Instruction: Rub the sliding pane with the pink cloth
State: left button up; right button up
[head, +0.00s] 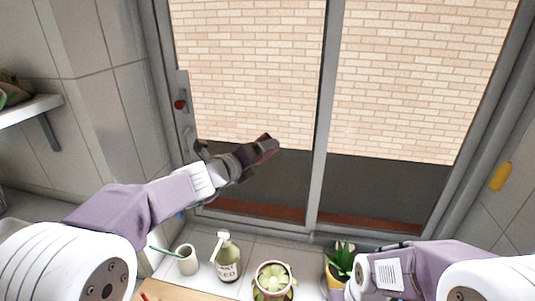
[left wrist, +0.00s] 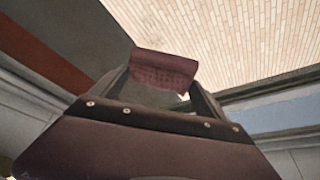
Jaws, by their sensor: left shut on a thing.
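The sliding pane (head: 255,70) is the left glass panel of the window, in a grey frame with a dark handle (head: 181,104) on its left edge. My left gripper (head: 258,152) is in front of the pane's lower part, shut on the pink cloth (head: 268,142). The cloth looks dark pink and also shows between the fingers in the left wrist view (left wrist: 163,70). It appears close to the glass; I cannot tell whether it touches. My right arm is at the lower right, and its fingers cannot be made out.
A cup (head: 187,262), a soap bottle (head: 227,262), a succulent pot (head: 272,280) and a yellow potted plant (head: 338,266) stand below the window. A shelf (head: 30,110) is on the left wall. A yellow object (head: 501,176) is on the right wall.

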pick_arm(q)
jog(key=shift+a, duration=0.35)
jog(key=shift+w+a+p, duration=0.15)
jog(key=shift+a+p, duration=0.1)
jog(key=shift+a, duration=0.35)
jog(key=shift+w+a+p, duration=0.15)
jog(key=shift+a+p, duration=0.1)
jog(key=shift+a, duration=0.3)
pick_arm(e)
jog(key=shift+r, duration=0.55)
jog(key=shift+w+a+r, duration=0.1)
jog(key=shift+r+p, duration=0.55)
jog(key=shift+p, duration=0.1)
jog(key=shift+r, duration=0.1)
pick_arm(q)
jog(key=a, duration=0.3)
jog(key=w+a, duration=0.1)
jog(key=a, duration=0.1)
jog(key=shift+f, duration=0.1)
